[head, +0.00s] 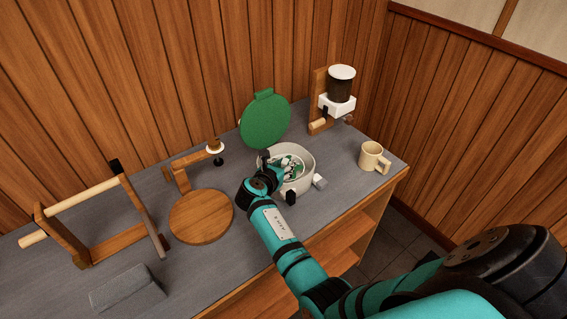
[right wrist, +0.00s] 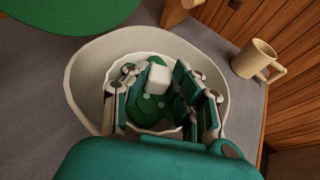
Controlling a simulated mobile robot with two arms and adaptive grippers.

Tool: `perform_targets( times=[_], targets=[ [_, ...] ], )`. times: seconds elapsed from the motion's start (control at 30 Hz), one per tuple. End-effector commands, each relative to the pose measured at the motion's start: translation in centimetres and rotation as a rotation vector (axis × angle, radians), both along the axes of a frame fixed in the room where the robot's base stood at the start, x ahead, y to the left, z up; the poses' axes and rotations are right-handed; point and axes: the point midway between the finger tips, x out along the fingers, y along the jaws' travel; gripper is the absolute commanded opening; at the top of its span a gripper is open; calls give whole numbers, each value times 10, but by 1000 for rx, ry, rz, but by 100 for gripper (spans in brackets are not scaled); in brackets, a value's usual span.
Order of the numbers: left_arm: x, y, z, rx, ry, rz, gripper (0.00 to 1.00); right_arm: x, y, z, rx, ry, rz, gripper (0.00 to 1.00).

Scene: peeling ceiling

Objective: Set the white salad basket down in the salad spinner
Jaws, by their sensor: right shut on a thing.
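The salad spinner (head: 308,168) is a whitish bowl on the grey counter, with its round green lid (head: 265,122) standing open behind it. In the right wrist view the spinner bowl (right wrist: 88,95) surrounds the white salad basket (right wrist: 140,57). The basket has a green bottom and a white block-like knob (right wrist: 158,77) in its middle. My right gripper (head: 287,164) reaches down into the bowl. In the wrist view its fingers (right wrist: 157,92) stand on both sides of the knob, shut on the basket. Whether the basket touches the bowl's floor is hidden. My left gripper is out of view.
A beige mug (head: 373,157) stands right of the spinner. A dispenser with a white lid (head: 341,88) stands behind. A round wooden board (head: 201,217), a wooden roll holder (head: 88,222) and a grey block (head: 126,288) are at left. The counter's front edge is close.

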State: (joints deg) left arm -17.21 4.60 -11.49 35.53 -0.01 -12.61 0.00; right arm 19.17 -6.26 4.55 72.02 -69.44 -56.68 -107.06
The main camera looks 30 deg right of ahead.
Motion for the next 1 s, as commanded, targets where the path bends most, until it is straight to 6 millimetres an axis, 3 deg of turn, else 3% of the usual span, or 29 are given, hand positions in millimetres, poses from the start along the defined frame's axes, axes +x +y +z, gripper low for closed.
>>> perform_targets(
  times=[1.0],
  targets=[
    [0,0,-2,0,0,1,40,0,-1,-7,-1,-2,0,0]
  ],
)
